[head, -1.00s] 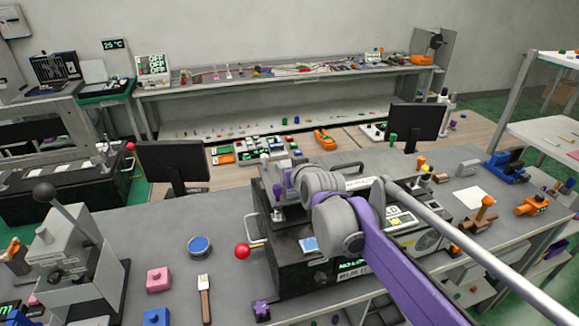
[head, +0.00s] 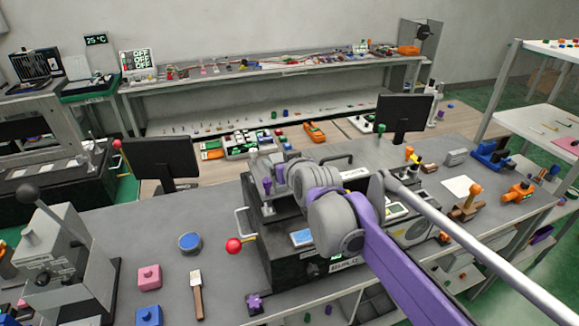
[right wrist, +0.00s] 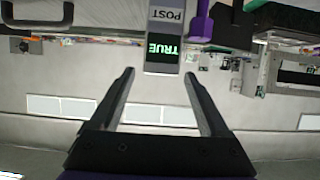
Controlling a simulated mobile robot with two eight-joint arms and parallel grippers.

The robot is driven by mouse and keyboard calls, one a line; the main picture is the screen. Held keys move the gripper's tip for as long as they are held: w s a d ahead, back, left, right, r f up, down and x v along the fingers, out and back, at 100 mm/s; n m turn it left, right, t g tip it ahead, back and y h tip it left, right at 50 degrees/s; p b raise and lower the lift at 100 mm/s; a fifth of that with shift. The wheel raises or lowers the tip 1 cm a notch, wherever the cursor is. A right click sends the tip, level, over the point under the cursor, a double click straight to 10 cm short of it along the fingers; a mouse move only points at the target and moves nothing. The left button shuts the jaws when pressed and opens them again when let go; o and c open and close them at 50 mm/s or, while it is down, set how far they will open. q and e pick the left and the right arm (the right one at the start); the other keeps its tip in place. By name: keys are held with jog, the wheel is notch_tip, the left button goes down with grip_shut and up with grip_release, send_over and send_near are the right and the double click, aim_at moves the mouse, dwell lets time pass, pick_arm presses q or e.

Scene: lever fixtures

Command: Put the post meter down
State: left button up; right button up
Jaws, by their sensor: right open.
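The post meter (right wrist: 165,40) shows in the right wrist view as a narrow grey block with a "POST" label and a green "TRUE" on a dark screen. It sits just beyond the fingertips of my right gripper (right wrist: 158,73), roughly in line with the gap between them. The right gripper is open, with nothing visible between its fingers. In the head view my right arm covers that spot, and I cannot make out the meter or the fingertips. My left gripper is in neither view.
A black machine (head: 285,262) with a red ball-ended lever (head: 233,245) stands under my right arm. A purple post (right wrist: 201,25) is close beside the meter. Two monitors (head: 160,160) stand along the bench's back edge. The bench (head: 215,215) left of the machine has some free room.

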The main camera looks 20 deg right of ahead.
jog(key=v, duration=1)
jog(key=s+f+g, duration=0.7)
jog(key=s+f, duration=1.5)
jog(key=f, duration=0.4)
jog(key=shift+g, duration=0.4)
jog(key=shift+d, duration=0.1)
